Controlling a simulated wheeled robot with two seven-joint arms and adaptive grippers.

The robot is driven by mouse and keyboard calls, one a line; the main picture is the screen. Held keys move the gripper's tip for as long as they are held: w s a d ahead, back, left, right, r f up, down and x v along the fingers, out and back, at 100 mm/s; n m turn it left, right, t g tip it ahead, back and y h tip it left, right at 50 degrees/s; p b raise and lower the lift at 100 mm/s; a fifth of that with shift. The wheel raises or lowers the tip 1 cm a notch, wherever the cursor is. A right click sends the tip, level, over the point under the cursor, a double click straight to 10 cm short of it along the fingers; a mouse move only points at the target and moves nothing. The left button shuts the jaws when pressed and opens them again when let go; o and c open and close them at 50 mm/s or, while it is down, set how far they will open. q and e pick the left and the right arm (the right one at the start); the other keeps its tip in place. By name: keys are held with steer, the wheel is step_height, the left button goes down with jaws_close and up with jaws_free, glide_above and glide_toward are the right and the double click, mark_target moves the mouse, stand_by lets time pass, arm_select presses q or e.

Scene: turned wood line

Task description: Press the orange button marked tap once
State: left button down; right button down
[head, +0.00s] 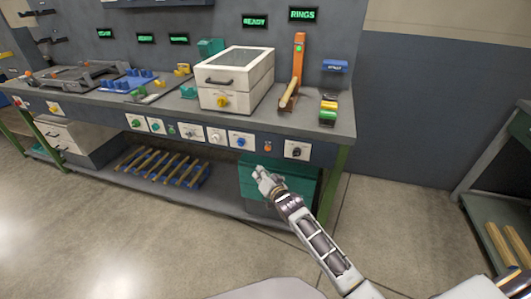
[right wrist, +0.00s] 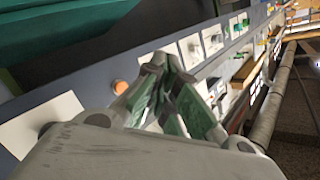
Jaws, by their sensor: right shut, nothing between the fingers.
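The orange button (head: 268,146) sits on the dark front panel of the workbench, between a white plate with a blue knob and a white plate with a dark knob. It also shows in the right wrist view as a round orange cap (right wrist: 120,87), left of my fingers. Any lettering by it is too small to read. My right gripper (head: 259,172) is shut and empty, in front of the bench and a little below the button. In the right wrist view its closed fingertips (right wrist: 154,60) appear apart from the button. My left gripper is not in view.
The blue knob plate (head: 242,141) and dark knob plate (head: 297,150) flank the button. A green box (head: 300,192) stands on the lower shelf behind my gripper. A white lidded box (head: 235,80) stands on the bench top (head: 180,105). The floor in front is clear.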

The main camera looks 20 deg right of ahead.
mark_target(268, 148)
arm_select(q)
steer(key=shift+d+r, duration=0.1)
arm_select(e)
steer(key=shift+w+a+r, duration=0.15)
steer(key=shift+w+r, duration=0.05)
steer(key=shift+r, duration=0.4)
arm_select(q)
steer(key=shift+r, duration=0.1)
arm_select(e)
steer(key=shift+w, duration=0.1)
